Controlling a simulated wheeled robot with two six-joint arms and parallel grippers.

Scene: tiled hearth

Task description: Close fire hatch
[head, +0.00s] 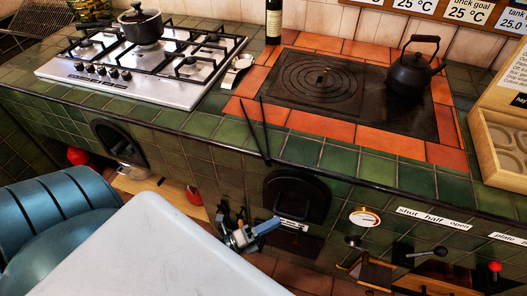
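The fire hatch appears to be the dark arched iron piece (297,194) in the green tiled front, below the hotplate. I cannot tell how far open its door stands. A small white label (291,224) is under it. My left gripper (262,229) is low in front of the hearth, just left of and below the hatch. A blue-grey bar shows at its tip; I cannot tell whether it touches the hatch or whether the fingers are open. My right gripper is not in view.
A black kettle (411,72) stands on the hotplate (322,82). A pot (141,25) stands on the gas hob (130,78). Two thin black rods cross the counter edge above the hatch. A gauge (364,218) and levers are to its right. Another arched opening (119,143) is at left.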

